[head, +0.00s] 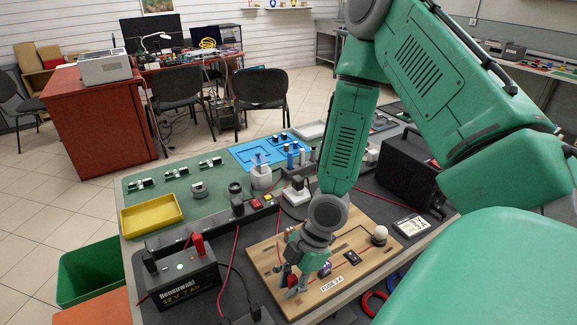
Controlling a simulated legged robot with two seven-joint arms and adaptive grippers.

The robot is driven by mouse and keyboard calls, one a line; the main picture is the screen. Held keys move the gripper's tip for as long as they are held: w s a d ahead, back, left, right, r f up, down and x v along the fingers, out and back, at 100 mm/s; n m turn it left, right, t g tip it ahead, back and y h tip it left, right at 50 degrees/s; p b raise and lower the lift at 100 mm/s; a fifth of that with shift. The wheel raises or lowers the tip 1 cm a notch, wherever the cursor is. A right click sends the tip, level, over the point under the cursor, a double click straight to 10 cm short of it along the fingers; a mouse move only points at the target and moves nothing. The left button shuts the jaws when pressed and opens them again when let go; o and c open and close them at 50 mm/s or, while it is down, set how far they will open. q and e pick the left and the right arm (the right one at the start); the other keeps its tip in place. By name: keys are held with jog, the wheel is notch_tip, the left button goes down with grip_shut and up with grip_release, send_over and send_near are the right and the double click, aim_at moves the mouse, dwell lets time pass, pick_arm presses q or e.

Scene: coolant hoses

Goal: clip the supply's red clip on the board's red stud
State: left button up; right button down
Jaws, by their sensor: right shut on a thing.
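The wooden board (351,283) lies on the dark mat at the front of the bench. It carries a "FUSE 2 A" label (332,284), a small black part (352,257) and a pale round knob (379,235). My right gripper (291,289) points down over the board's left part, shut on a small red item (285,274) that looks like the red clip. A red lead (278,240) runs down towards it. The gripper hides most of the clip and the board under it, so I cannot tell where the red stud is or whether they touch. My left gripper is out of view.
A 12 V battery (182,281) with a red piece (198,246) on top stands left of the board. A black box (407,171) stands behind right. A yellow tray (151,213) is at the bench's left, and a green bin (90,270) beside the bench.

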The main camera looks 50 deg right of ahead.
jog(key=shift+f, duration=0.2)
dwell(0.5)
jog(key=c, duration=1.4)
grip_release()
jog(key=shift+c, duration=0.2)
jog(key=shift+o, duration=0.5)
jog(key=shift+o, duration=1.1)
jog(key=shift+r, duration=0.1)
jog(key=w+a+p+v, duration=0.1)
jog(key=p+v, duration=0.7)
jog(key=p, duration=0.2)
jog(key=shift+s+r, duration=0.45)
jog(key=shift+r, duration=0.05)
jog(key=shift+d, duration=0.1)
